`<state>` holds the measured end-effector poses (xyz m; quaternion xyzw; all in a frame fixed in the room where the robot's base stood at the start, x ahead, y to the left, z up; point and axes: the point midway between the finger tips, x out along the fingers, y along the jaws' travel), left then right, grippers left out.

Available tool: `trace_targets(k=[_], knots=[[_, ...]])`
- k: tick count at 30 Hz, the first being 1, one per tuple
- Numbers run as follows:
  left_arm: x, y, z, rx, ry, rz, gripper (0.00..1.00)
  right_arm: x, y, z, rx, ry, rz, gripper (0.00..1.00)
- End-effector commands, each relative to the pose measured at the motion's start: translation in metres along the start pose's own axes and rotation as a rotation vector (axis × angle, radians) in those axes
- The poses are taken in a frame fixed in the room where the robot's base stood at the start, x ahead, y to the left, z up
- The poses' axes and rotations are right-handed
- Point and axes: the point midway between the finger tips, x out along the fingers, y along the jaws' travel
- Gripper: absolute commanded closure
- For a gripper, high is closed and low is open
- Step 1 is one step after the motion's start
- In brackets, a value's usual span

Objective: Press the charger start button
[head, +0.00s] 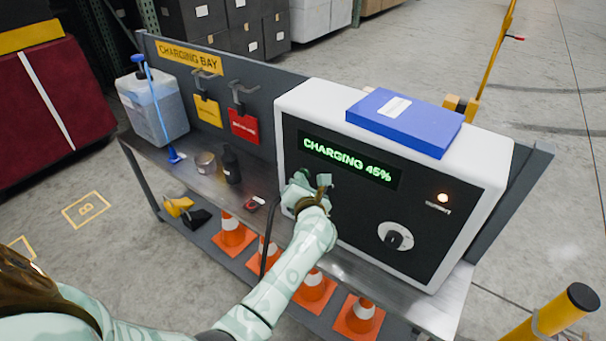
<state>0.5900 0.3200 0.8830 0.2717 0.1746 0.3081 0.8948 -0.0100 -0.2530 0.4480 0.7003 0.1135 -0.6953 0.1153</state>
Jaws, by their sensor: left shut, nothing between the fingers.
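The charger (420,235) is a white box with a black front panel on the metal bench. Its green display (348,160) reads "CHARGING 45%". An orange lamp (443,198) glows at the right of the panel, above a round knob (396,237). My left gripper (322,184) is shut and empty at the left part of the panel, just below the display. The start button is not visible; my gripper and wrist cover that part of the panel. I cannot tell whether the fingertips touch it. My right gripper is not in view.
A blue case (405,125) lies on the charger. A white jug (155,105), a tin (206,164) and a dark bottle (231,166) stand on the bench (190,170) to the left. Orange cones (234,232) sit below. A yellow post (555,312) stands at lower right.

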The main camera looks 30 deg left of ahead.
Motion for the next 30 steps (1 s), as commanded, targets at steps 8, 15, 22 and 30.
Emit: trace_targets(k=[8, 15, 22, 30], knots=[[-0.004, 0.004, -0.001, -0.001, -0.002, 0.0, 1.0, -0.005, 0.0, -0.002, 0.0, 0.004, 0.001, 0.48], [-0.011, 0.009, -0.006, 0.0, -0.002, 0.001, 1.0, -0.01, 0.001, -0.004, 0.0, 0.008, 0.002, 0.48], [-0.011, 0.009, -0.007, 0.0, -0.001, 0.0, 1.0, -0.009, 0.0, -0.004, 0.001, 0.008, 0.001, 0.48], [-0.025, 0.02, -0.015, 0.001, -0.001, 0.001, 1.0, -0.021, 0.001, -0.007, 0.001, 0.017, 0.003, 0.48]])
